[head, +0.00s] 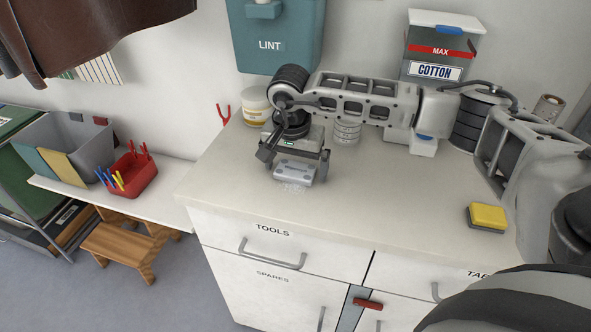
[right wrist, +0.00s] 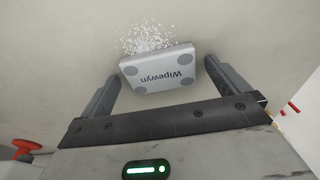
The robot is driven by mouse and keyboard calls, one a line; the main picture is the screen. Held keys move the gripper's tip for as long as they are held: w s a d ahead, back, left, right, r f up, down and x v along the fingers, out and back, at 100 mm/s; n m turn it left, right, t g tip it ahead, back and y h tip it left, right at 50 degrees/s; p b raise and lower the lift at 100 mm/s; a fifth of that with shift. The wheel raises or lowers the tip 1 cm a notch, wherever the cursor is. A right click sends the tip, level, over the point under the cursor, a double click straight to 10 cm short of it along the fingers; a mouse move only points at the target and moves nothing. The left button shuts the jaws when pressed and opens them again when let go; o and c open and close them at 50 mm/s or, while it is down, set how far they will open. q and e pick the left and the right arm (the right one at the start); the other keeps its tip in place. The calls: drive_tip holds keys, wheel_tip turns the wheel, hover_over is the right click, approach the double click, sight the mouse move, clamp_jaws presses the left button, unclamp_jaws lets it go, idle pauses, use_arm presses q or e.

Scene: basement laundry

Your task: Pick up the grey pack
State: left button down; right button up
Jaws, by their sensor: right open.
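The grey pack (head: 295,171), a small flat grey box with darker round spots, lies on the white countertop near its left part. In the right wrist view the pack (right wrist: 158,70) shows the word "Wipewyn" upside down. My right gripper (head: 298,178) is over the pack, its jaws open. In the right wrist view the two fingers of my right gripper (right wrist: 162,80) stand on either side of the pack, with a gap showing at each side. My left gripper is not in view.
White grains (right wrist: 146,38) lie beside the pack. A yellow sponge (head: 487,217) sits at the counter's right. A tub (head: 256,106), a can (head: 346,132) and a cotton dispenser (head: 436,62) stand behind. The counter (head: 380,205) is clear in front.

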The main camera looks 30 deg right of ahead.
drive_tip(key=c, duration=1)
drive_tip(key=shift+r, duration=0.15)
